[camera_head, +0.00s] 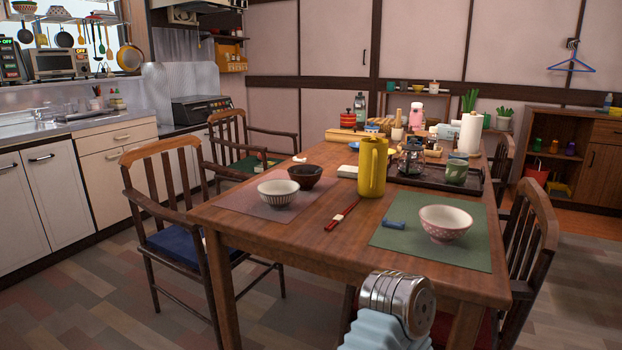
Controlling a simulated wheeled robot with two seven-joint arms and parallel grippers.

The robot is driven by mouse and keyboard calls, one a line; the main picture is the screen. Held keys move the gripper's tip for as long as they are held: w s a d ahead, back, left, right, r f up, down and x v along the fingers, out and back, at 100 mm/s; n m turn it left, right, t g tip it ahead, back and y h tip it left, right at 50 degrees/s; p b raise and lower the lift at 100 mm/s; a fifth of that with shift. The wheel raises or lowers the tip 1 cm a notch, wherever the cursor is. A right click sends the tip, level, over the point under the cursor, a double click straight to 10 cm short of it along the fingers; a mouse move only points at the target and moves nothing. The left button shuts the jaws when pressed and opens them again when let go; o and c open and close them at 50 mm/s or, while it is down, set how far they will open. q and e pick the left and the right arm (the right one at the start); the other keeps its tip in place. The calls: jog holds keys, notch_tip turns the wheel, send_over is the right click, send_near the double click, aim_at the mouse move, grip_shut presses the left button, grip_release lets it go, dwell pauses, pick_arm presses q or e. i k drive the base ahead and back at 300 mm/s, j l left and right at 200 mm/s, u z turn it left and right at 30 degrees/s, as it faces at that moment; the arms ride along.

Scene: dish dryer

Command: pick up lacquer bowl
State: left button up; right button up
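A dark brown bowl (304,177), which looks like the lacquer bowl, stands upright on the wooden table, at the far right part of the pink placemat (240,197). A white striped bowl (278,193) stands just in front of it to the left and overlaps its lower left side in the view. Neither of my grippers shows in this view, so whether they are open or shut is hidden.
A tall yellow pitcher (372,167) stands right of the dark bowl. Red chopsticks (343,214) lie in front of it. A patterned bowl (445,223) is on the green placemat (404,237). Wooden chairs (165,205) surround the table (300,240); its back is crowded.

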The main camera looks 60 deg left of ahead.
aim_at(306, 176)
jog(key=u, duration=1.95)
jog(key=l, duration=0.1)
